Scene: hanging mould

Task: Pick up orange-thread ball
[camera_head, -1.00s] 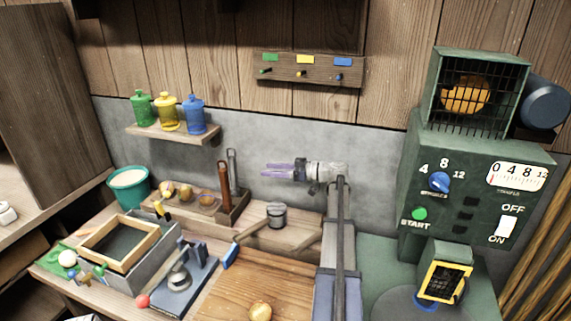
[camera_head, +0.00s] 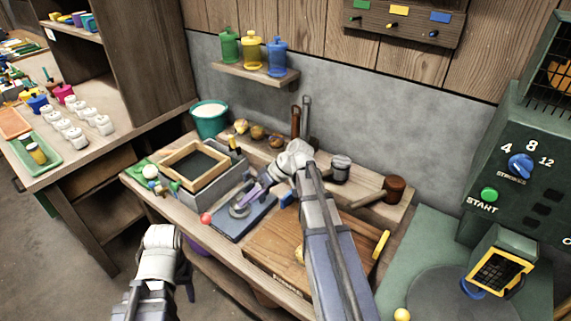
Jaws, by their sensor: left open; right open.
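Several small round balls are in view, but I cannot tell which one has orange thread. A tan ball (camera_head: 298,254) on the wooden board is mostly hidden behind my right arm. Yellowish balls (camera_head: 257,132) sit in the wooden rack at the back of the bench. A yellow-orange ball (camera_head: 401,314) is at the bottom, right of the board. My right gripper (camera_head: 254,194) is open and empty, its purple fingers over the blue plate (camera_head: 232,228). My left gripper (camera_head: 161,238) is open, low in front of the bench; its fingertips are not clear.
A framed grey box (camera_head: 214,184), white ball (camera_head: 150,171) and red ball (camera_head: 205,218) are on the bench's left. A teal bucket (camera_head: 209,124) stands behind. A wooden mallet (camera_head: 393,190) and metal cup (camera_head: 340,168) lie right of my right gripper. The green machine (camera_head: 490,185) blocks the right.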

